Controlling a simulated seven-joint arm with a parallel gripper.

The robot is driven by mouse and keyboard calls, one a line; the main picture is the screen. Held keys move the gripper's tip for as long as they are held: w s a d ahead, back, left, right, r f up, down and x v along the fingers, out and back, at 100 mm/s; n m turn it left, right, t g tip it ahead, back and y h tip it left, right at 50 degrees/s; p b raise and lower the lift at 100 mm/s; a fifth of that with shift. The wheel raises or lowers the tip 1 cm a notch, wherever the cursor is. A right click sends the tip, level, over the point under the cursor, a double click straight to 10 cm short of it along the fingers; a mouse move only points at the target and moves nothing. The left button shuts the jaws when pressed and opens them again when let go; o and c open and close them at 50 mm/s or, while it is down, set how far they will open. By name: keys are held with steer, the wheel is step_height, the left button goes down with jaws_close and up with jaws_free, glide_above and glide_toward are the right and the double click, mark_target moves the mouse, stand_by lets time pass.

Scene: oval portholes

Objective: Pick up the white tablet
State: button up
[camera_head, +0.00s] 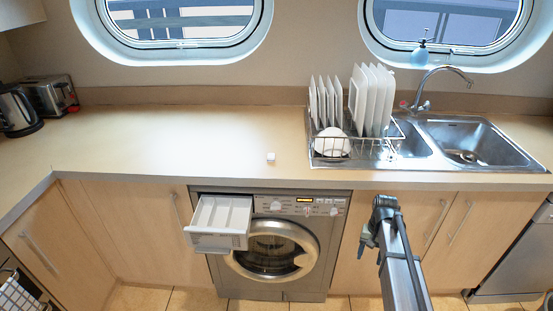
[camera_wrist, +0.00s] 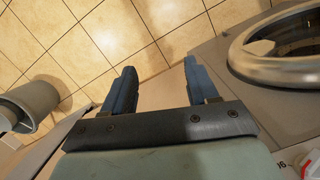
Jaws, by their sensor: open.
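The white tablet (camera_head: 271,157) is a small white block on the beige countertop, close to the front edge, above the washing machine. It does not show in the wrist view. My gripper (camera_head: 370,243) is in front of the cabinet doors, right of the washing machine, lower than the countertop and well apart from the tablet. In the wrist view my gripper (camera_wrist: 157,88) has its two blue fingers spread wide, with nothing between them and floor tiles beyond.
The washing machine (camera_head: 330,240) has its detergent drawer (camera_head: 218,222) pulled out below the counter. A dish rack (camera_head: 355,145) with white plates stands right of the tablet, beside the sink (camera_head: 470,140). A toaster (camera_head: 48,93) and kettle (camera_head: 17,110) stand far left. The countertop (camera_head: 170,140) between is clear.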

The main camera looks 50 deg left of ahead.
steer(key=s+a+r+n+t+y, duration=0.1)
steer(key=s+a+r, duration=0.2)
steer(key=a+r, duration=1)
steer(key=s+a+r+n+t, duration=0.1)
steer(key=s+a+r+n, duration=0.15)
steer(key=a+r, duration=1)
steer(key=s+a+r+n+t+y, duration=0.1)
steer(key=s+a+r, duration=0.2)
steer(key=a+r, duration=1.05)
glide_toward(271, 159)
steer(key=shift+s+d+f+m, duration=0.25)
steer(key=shift+s+d+f, duration=0.15)
steer(key=shift+s+d, duration=0.05)
steer(key=shift+w+a+f, duration=0.2)
steer(key=shift+f, duration=0.75)
steer(key=shift+w+a+f, duration=0.2)
steer(key=shift+f, duration=0.8)
steer(key=shift+w+a+f, duration=0.2)
steer(key=shift+w+f, duration=0.05)
steer(key=shift+f, duration=0.7)
jaws_close()
